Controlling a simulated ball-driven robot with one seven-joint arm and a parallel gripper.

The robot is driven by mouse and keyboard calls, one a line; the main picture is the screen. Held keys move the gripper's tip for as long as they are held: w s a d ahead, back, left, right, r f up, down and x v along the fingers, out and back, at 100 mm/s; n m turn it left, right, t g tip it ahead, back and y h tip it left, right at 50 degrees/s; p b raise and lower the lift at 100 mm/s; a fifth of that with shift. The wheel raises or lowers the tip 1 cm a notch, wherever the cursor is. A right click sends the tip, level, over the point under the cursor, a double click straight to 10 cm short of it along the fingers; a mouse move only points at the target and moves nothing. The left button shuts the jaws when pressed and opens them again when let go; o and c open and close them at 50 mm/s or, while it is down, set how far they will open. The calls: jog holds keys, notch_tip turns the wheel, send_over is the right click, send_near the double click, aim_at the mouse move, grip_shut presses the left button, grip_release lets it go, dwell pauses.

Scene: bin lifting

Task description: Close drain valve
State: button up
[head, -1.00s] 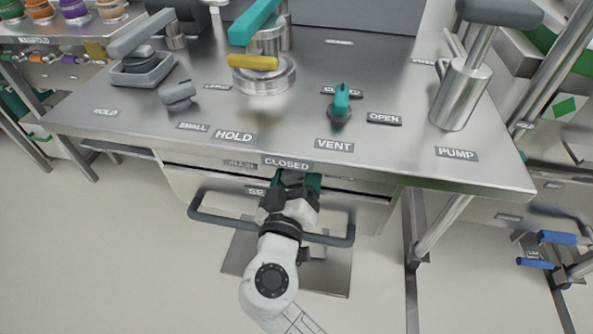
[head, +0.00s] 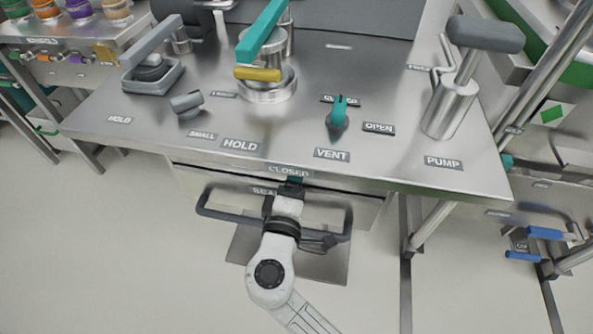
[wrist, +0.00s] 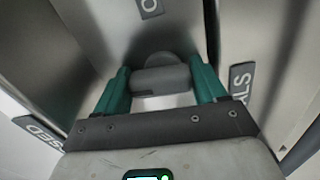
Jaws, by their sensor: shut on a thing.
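My gripper (head: 294,186) is at the front panel, just under the front edge of the steel bench by the CLOSED label (head: 289,171). In the wrist view its teal fingers (wrist: 163,85) stand on either side of a rounded grey handle (wrist: 160,62), which I take to be the drain valve's, and are shut on it. The handle lies across the picture between the fingers. In the head view, the gripper and bench edge hide the valve.
A dark grey bar handle (head: 222,213) crosses the front below the SEALS label (head: 264,190), close around my wrist. A teal vent knob (head: 338,117), teal lever (head: 262,32) and pump (head: 450,108) stand on the bench top (head: 210,120). The floor to the left is open.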

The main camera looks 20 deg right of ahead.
jog(key=shift+a+n+p, duration=0.1)
jog(key=shift+n+p, duration=0.2)
jog(key=shift+n, duration=0.3)
jog(key=o, duration=1)
jog(key=shift+c, duration=0.2)
jog(key=v, duration=1)
jog(key=shift+s+a, duration=0.15)
jog(key=shift+s, duration=0.2)
jog(key=shift+f, duration=0.1)
